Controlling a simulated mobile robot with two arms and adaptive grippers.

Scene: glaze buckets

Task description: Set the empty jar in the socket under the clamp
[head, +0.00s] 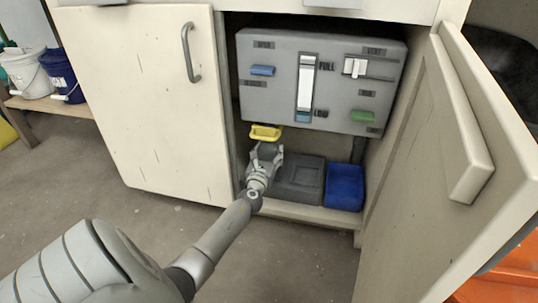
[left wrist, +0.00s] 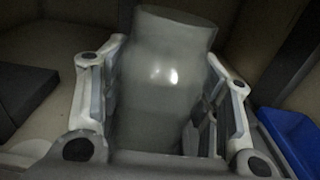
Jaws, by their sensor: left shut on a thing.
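My left gripper (head: 266,153) is inside the cabinet at its lower left, just below a yellow handle (head: 265,132). In the left wrist view, the gripper's fingers (left wrist: 163,110) stand on both sides of a smooth grey-green, glassy jar (left wrist: 165,75) and are shut on it. The jar looks upright, with a wide top end; its base is hidden by the gripper. In the head view the jar cannot be made out behind the gripper. A dark grey block (head: 300,190) lies right of the gripper on the cabinet floor. I cannot identify the socket or the clamp for certain.
A grey panel (head: 265,100) with a gauge, blue and green handles and a white slider hangs above. A blue bin (head: 344,188) stands at the right, also in the left wrist view (left wrist: 290,140). The left cabinet door (head: 135,100) is closed; the right door (head: 450,140) stands open.

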